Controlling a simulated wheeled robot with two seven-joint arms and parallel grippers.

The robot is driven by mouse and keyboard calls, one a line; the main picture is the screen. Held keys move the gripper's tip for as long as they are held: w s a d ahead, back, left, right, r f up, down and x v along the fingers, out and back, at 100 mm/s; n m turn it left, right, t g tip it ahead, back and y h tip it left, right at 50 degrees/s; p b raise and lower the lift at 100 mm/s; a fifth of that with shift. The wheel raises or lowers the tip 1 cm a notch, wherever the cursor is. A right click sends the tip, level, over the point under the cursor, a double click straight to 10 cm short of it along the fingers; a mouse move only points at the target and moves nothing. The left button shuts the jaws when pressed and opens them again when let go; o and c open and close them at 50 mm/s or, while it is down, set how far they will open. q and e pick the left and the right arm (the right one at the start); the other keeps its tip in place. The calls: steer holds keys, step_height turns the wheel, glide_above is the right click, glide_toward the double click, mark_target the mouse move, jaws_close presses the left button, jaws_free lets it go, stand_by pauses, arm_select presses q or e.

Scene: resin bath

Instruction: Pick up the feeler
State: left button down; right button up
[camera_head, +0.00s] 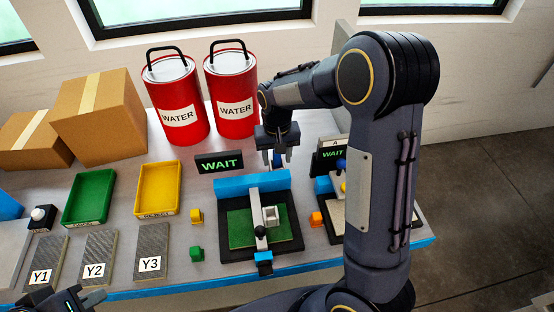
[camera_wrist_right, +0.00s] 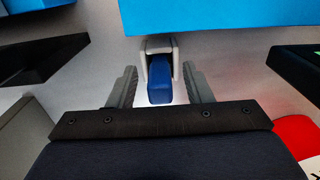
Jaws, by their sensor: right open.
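The feeler seems to be the small blue block (camera_wrist_right: 160,84) seated in a pale grey holder (camera_wrist_right: 158,45) in the right wrist view. My right gripper (camera_wrist_right: 160,76) is open, with one finger on each side of the blue block and a gap on both sides. In the head view my right gripper (camera_head: 277,152) hangs pointing down behind the blue-backed fixture (camera_head: 252,184), and a bit of blue shows just below its fingers. My left gripper (camera_head: 68,301) is only partly in view at the bottom left corner, away from the feeler.
A WAIT display (camera_head: 219,162) stands left of my right gripper, and another (camera_head: 331,155) to its right. Two red WATER buckets (camera_head: 180,115) stand behind. Green (camera_head: 90,197) and yellow (camera_head: 158,188) trays and plates Y1, Y2, Y3 (camera_head: 149,265) lie to the left.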

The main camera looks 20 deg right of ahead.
steer(key=shift+c, duration=0.3)
jaws_close()
steer(key=shift+r, duration=0.2)
